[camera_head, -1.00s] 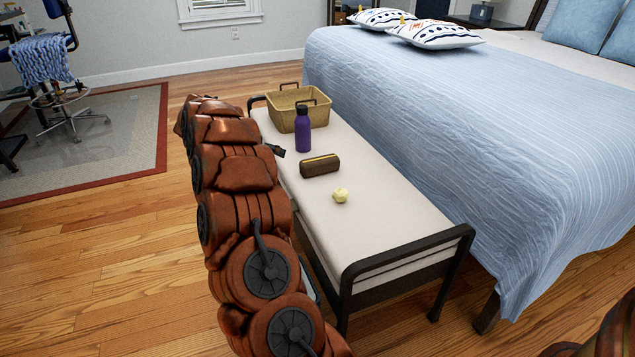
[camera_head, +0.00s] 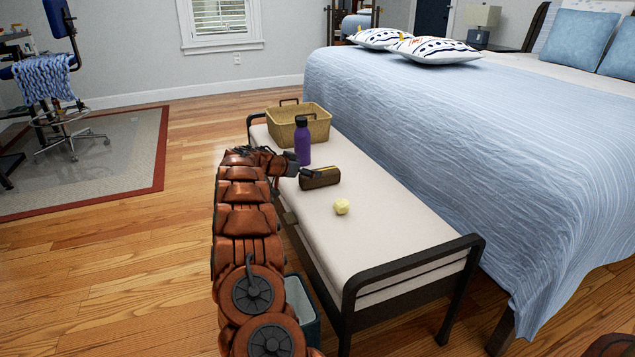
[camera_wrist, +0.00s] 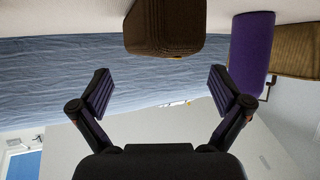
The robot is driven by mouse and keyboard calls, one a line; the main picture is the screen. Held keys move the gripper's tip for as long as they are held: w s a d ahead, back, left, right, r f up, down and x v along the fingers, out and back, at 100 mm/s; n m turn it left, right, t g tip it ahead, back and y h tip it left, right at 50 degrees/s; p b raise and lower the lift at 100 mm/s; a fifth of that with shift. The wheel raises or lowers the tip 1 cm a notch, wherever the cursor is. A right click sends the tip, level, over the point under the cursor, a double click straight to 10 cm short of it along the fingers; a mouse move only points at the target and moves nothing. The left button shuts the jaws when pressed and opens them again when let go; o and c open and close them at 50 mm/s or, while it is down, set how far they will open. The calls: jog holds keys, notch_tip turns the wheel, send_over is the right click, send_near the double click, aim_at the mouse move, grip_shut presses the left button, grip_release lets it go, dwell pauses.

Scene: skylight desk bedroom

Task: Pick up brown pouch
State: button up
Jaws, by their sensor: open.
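The brown pouch (camera_head: 320,178) lies on the cream bench top, between the purple bottle and a small pale yellow object. In the wrist view, which looks upside down, the pouch (camera_wrist: 164,27) is at the top centre, beyond the fingertips. My gripper (camera_wrist: 160,88) is open, with nothing between its two fingers. In the head view my gripper (camera_head: 292,165) is over the bench's left edge, just left of the pouch and close to the bottle. The head view is too small to show its fingers clearly.
The purple bottle (camera_head: 302,142) stands beside my gripper, in front of a woven basket (camera_head: 318,122). The pale yellow object (camera_head: 341,207) sits nearer on the bench (camera_head: 385,230). The bench has dark end rails. A bed (camera_head: 450,140) is on the right.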

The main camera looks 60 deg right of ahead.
aim_at(331, 175)
jog(key=shift+x, duration=1.9)
jog(key=shift+s+a, duration=0.1)
jog(key=shift+s, duration=0.05)
jog(key=c, duration=1.3)
jog(key=shift+r, duration=0.1)
